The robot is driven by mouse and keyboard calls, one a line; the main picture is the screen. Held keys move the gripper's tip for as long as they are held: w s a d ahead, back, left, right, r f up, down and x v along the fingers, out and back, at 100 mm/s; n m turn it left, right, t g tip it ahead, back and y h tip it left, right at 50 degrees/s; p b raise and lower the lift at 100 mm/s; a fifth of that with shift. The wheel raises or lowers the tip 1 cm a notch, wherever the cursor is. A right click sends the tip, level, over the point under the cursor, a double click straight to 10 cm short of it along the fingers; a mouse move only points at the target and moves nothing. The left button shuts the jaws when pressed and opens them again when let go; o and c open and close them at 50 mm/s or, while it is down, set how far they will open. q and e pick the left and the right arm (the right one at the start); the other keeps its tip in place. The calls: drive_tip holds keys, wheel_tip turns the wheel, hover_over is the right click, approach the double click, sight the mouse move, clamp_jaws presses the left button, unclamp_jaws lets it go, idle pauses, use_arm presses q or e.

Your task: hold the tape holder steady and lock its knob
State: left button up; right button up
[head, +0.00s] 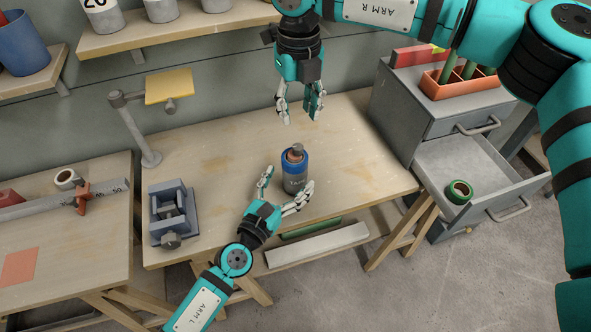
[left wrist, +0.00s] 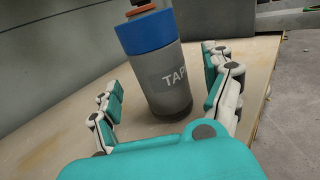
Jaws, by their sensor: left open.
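The tape holder (head: 294,176) is an upright grey and blue cylinder on the wooden bench, with lettering starting "TAP" in the left wrist view (left wrist: 168,75). Its knob (head: 296,149) sits on top, dark with an orange-brown part. My left gripper (head: 288,181) is open, with one finger on each side of the holder; in the left wrist view a gap shows on both sides. My right gripper (head: 300,118) points down with its fingers apart, empty, above and behind the knob in the head view. The knob's top is cut off in the left wrist view.
A grey vise-like block (head: 172,212) stands left on the bench, behind it a lamp-like stand (head: 150,158). On the right, an open drawer (head: 490,165) holds a green roll (head: 458,191). The bench around the holder is clear.

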use_arm(q)
drive_tip(key=shift+x, duration=1.9)
drive_tip(key=shift+c, duration=0.4)
